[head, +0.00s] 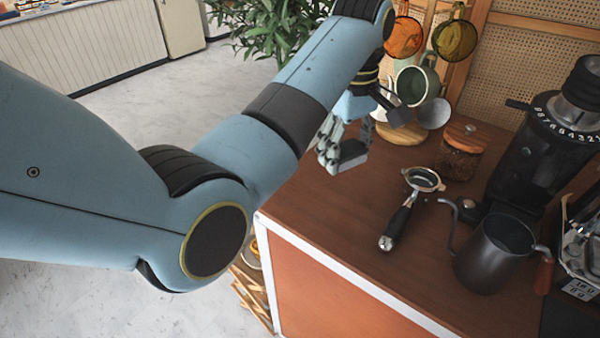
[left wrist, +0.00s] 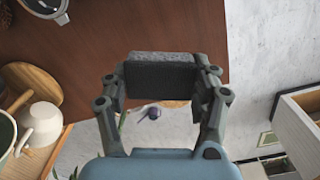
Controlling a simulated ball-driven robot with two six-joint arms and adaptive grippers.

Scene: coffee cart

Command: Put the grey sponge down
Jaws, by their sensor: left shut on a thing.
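The grey sponge (left wrist: 160,76) is a dark grey block held between the two fingers of my left gripper (left wrist: 162,88) in the left wrist view. In the head view, my left gripper (head: 343,157) hangs over the far left edge of the brown cart top (head: 330,205), and the sponge's lower part (head: 350,160) shows at its fingertips. The sponge appears above the cart top near its edge; I cannot tell whether it touches the wood. My right gripper is not in view.
A portafilter (head: 408,205) lies on the cart top, with a wood-lidded jar (head: 461,152), a dark kettle (head: 493,255) and a grinder (head: 530,150) to its right. Cups hang on a stand, including a green one (head: 417,83). The cart top between portafilter and left edge is clear.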

